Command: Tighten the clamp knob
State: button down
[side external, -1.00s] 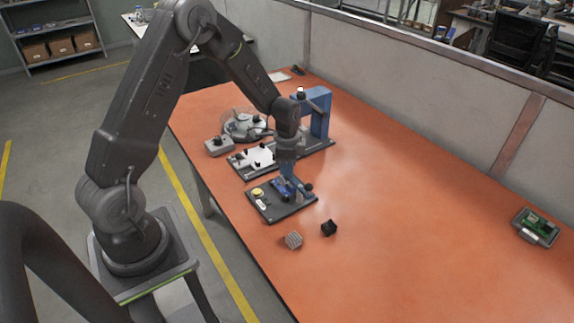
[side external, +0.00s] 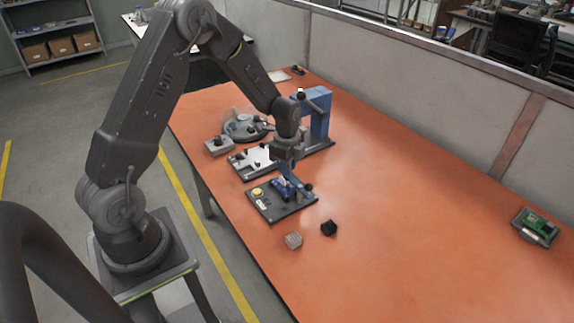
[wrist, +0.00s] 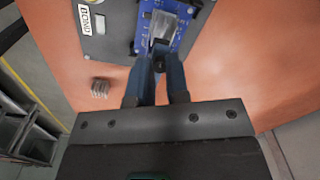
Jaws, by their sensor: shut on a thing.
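The small dark clamp knob (wrist: 160,66) is between the two blue-grey fingers of my gripper (wrist: 159,72) in the wrist view. My gripper is shut on it. The knob belongs to a dark fixture plate (side external: 268,208), which also carries a blue circuit board (wrist: 182,38) in its holder. The fingers hide part of the knob and the clamp.
A yellow button (side external: 257,192) sits on the plate. A grey finned block (side external: 293,240) and a black block (side external: 328,228) lie in front. A blue press stand (side external: 319,118) rises behind. A green board in a tray (side external: 535,227) lies far right. The middle right of the table is clear.

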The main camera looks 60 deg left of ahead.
jog(key=shift+w+r, duration=0.1)
jog(key=shift+r, duration=0.05)
jog(key=c, duration=1.1)
grip_release()
notch_tip(320, 180, up, 14)
